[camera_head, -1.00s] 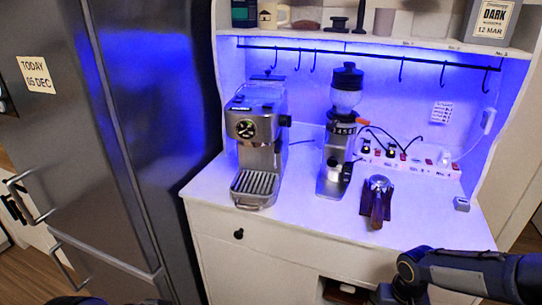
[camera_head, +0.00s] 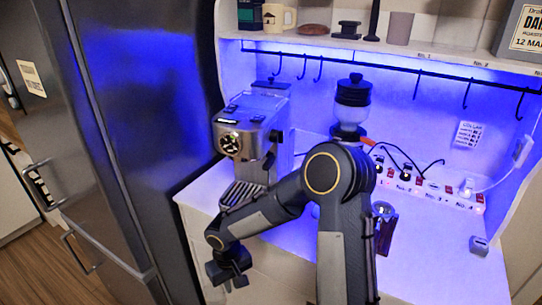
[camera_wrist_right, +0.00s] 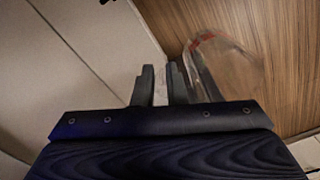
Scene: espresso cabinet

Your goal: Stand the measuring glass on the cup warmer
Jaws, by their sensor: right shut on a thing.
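The measuring glass (camera_wrist_right: 228,68) is clear, with red marking near its rim. It shows in the right wrist view, just right of the fingers. My right gripper (camera_wrist_right: 162,88) is shut on the glass, seemingly at a thin part beside its body; the exact contact is hard to see. In the head view my right gripper (camera_head: 230,278) hangs low in front of the counter's left front, and the glass cannot be made out there. The espresso machine (camera_head: 240,140) stands at the counter's back left. Its top (camera_head: 255,105) appears to be the cup warmer. My left gripper is out of view.
A portafilter (camera_head: 385,222) lies right of the arm. Hooks hang from a rail (camera_head: 390,68) above the machine. A shelf with mugs and a fridge (camera_head: 130,130) bound the space.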

